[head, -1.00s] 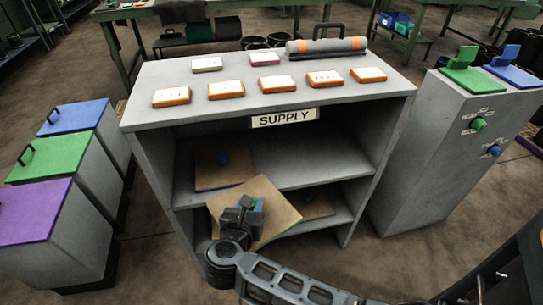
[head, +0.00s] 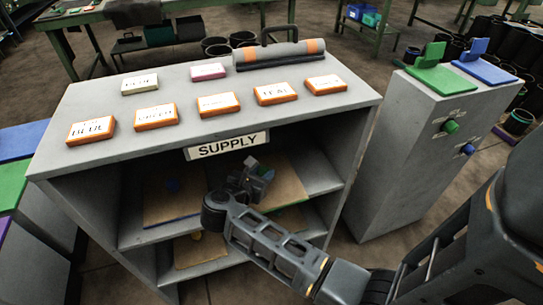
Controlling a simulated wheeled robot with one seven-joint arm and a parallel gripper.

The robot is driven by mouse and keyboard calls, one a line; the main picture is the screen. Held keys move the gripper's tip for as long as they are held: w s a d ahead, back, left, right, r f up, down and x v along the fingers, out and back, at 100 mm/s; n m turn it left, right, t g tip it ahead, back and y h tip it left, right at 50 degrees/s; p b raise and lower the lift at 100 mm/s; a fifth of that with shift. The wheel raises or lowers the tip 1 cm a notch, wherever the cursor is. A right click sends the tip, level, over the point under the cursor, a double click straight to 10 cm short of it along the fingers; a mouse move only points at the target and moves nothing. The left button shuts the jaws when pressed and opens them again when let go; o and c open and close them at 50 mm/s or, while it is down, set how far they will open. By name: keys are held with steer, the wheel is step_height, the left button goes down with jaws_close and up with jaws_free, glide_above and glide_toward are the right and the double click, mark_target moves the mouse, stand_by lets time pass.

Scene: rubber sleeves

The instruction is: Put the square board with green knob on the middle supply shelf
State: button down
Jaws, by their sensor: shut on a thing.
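My gripper (head: 257,178) reaches into the supply shelf (head: 345,150) and is shut on a square tan board (head: 287,186). The board is inside the middle opening, on the right side, tilted in view. Its knob is hidden behind my gripper, so I cannot see its colour now. I cannot tell whether the board touches the middle shelf surface (head: 314,171). Another square board with a blue knob (head: 172,186) lies on the middle shelf to the left.
A board with an orange-yellow knob (head: 195,237) is on the lower shelf. Several orange-edged label blocks (head: 217,104) and a grey roll (head: 280,54) lie on the shelf top. A grey cabinet (head: 405,150) with green and blue knobs stands to the right.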

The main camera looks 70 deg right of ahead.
glide_toward(281, 155)
steer(key=d, duration=0.4)
steer(key=d+p, duration=0.1)
steer(key=d, duration=0.1)
steer(key=shift+s+r, duration=0.2)
steer(key=shift+r, duration=0.15)
steer(key=shift+d, duration=0.55)
step_height(281, 155, down, 3)
steer(key=shift+a+r, duration=0.1)
steer(key=shift+r, duration=0.05)
steer(key=shift+f, duration=0.4)
steer(key=shift+f, duration=0.1)
steer(key=c, duration=0.7)
jaws_free()
